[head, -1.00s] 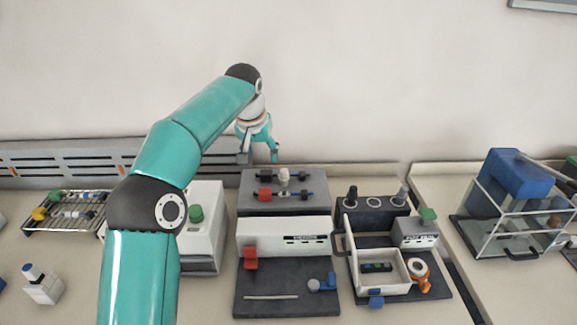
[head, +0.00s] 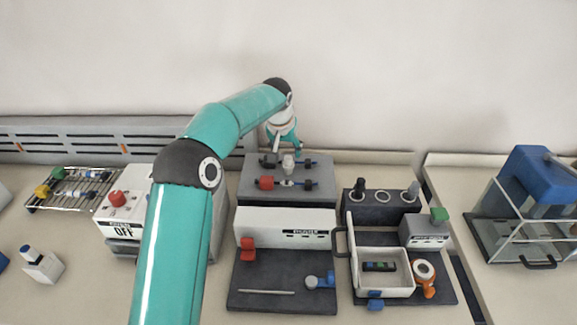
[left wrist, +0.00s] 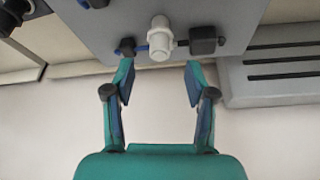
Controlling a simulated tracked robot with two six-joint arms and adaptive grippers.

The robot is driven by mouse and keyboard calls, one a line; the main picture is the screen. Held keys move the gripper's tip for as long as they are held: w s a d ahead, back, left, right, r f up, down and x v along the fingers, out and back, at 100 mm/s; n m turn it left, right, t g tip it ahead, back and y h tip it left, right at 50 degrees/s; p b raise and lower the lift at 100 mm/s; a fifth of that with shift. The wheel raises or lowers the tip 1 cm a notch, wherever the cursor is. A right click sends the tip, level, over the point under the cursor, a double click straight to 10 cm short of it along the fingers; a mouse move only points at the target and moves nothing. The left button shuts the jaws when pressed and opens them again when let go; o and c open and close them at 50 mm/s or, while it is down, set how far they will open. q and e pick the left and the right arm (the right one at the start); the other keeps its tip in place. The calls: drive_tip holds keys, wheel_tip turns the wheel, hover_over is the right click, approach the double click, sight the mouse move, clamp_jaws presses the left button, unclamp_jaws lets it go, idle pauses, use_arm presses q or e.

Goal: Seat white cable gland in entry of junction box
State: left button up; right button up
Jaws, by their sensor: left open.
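The white cable gland (head: 288,163) stands upright on a grey block (head: 252,178), beside dark and blue fittings. In the left wrist view the gland (left wrist: 160,40) shows as a ribbed white cylinder just beyond my fingertips. My left gripper (head: 286,148) is behind and slightly above it. In the left wrist view my left gripper (left wrist: 159,82) is open and empty, its two fingers apart, with the gland roughly between their lines. The junction box appears to be the white open-topped box (head: 385,290), with a dark terminal piece inside. I cannot tell which entry is free. My right gripper is not in view.
A red and black fitting (head: 266,183) lies at the front of the block. A dark holder (head: 367,211) with round sockets stands behind the white box. A white panel (head: 265,225) stands in front of the block. A grey slotted rail (head: 120,131) runs along the wall.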

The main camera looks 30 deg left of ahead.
sight(288, 157)
use_arm(q)
drive_tip(key=p+x, duration=0.2)
drive_tip(key=x, duration=0.3)
drive_tip(key=shift+w+f, duration=0.1)
drive_tip(key=shift+f, duration=0.4)
clamp_jaws()
